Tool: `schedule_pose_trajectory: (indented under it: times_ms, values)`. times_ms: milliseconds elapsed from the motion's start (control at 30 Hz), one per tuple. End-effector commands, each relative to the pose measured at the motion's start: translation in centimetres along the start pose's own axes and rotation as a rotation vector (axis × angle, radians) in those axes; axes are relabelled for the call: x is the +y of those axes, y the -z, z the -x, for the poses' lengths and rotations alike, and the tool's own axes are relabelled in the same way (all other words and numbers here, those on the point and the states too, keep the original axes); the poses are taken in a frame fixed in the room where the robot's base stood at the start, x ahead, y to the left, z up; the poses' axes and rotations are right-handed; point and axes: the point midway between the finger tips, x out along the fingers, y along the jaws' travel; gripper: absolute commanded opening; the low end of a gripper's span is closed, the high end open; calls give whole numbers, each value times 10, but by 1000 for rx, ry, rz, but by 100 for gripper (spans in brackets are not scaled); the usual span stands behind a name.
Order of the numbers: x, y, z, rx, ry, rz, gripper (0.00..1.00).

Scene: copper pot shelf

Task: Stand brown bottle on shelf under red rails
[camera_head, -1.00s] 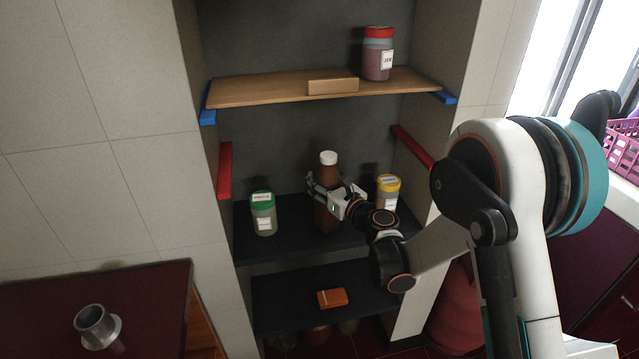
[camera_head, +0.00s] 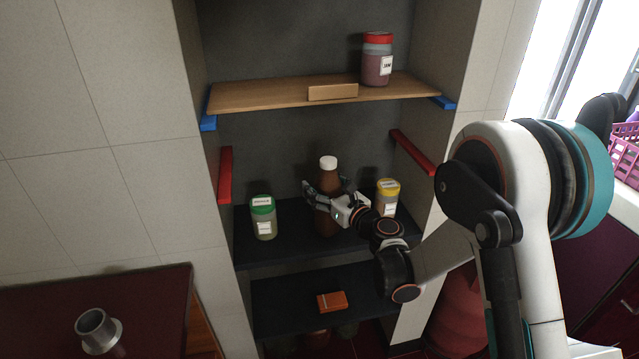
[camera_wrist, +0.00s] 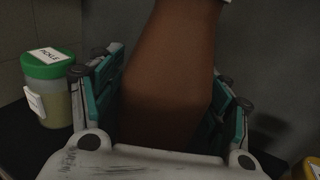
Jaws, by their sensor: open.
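The brown bottle (camera_head: 328,222) with a white cap stands upright on the dark shelf (camera_head: 285,246) under the red rails (camera_head: 225,175), between the green-lidded jar and the yellow-lidded jar. My gripper (camera_head: 322,197) is at the bottle from the front right, with its fingers around the body below the cap. In the wrist view the bottle (camera_wrist: 170,80) fills the space between the teal-padded fingers, and a dark gap shows beside the left finger. The fingers are open. The bottle's base is partly hidden by my gripper.
A green-lidded jar (camera_head: 263,218) stands left of the bottle, a yellow-lidded jar (camera_head: 387,196) close on the right. A wooden shelf (camera_head: 270,95) with a red-lidded jar (camera_head: 377,58) is above. A lower shelf holds an orange box (camera_head: 332,301).

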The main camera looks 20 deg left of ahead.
Motion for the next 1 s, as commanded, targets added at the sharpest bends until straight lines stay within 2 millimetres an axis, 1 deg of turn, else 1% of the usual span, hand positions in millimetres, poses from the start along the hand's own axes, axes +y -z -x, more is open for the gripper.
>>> schedule_pose_trajectory:
  times_ms: [33,300,500,667,900,1000]
  values:
    - [0,-3,10,0,2,0,70]
    - [-1,-3,66,0,3,0,70]
    - [-1,-1,95,0,2,0,70]
    - [0,-1,105,0,1,0,70]
    - [0,-1,106,1,1,4,70]
    - [-2,-8,108,14,2,45,70]
